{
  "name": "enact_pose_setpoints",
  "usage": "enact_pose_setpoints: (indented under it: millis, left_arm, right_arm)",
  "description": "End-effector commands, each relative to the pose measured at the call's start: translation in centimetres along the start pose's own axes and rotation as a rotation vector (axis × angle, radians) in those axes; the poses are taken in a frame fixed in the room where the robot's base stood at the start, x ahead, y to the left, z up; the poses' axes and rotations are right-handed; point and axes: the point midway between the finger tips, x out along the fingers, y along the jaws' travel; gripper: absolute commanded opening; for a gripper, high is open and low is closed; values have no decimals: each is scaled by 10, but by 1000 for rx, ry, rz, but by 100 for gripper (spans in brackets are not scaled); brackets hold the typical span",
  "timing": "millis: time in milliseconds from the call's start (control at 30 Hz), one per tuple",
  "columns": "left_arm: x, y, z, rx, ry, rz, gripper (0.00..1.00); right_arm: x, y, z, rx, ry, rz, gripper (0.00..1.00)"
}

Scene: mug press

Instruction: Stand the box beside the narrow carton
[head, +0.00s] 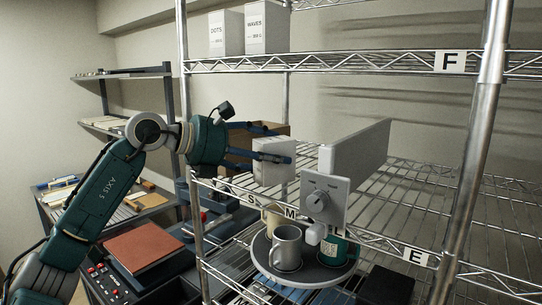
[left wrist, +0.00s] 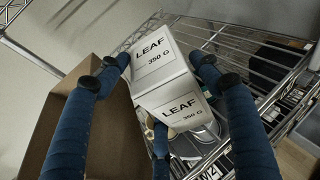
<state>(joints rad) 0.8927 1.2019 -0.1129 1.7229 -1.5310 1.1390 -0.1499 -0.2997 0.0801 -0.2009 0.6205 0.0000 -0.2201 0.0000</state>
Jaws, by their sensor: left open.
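A white box (head: 272,163) stands upright at the left end of the middle shelf. In the left wrist view the box (left wrist: 168,95) shows "LEAF 350 G" on two faces. My left gripper (head: 279,146) is open, with its blue fingers spread around the box; in the left wrist view fingers lie on both sides of it. I cannot tell whether they touch it. A brown carton (left wrist: 62,118) is close beside the box in the left wrist view; it is partly hidden behind my gripper in the head view (head: 240,158). I cannot tell whether it is the narrow carton.
A grey panel with a dial (head: 325,198) and a white slab (head: 357,156) stand right of the box. Below, a round tray (head: 312,277) holds a grey mug (head: 287,248) and a green mug (head: 335,247). Wire shelving (head: 430,195) is free at right; a metal post (head: 194,215) stands left.

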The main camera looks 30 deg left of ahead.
Motion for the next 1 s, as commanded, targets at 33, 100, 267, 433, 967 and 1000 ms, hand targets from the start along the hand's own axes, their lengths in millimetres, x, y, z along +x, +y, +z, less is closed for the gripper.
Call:
enact_pose_setpoints:
  millis: [33,100,267,433,967,1000]
  left_arm:
    - [-7,1,-4,1,0,3,65]
    - [-20,1,-4,2,0,5,65]
    - [-55,1,-6,3,0,6,65]
    - [-88,1,-4,1,0,4,65]
    - [-114,0,0,0,0,0,65]
    - [-114,0,0,0,0,0,65]
  right_arm:
    - [7,1,1,0,0,1,0]
    - [13,2,2,0,0,2,0]
    - [29,2,3,0,-1,3,0]
    - [41,2,4,1,-1,3,0]
    - [47,0,4,2,0,1,0]
    - [47,-1,4,2,0,0,0]
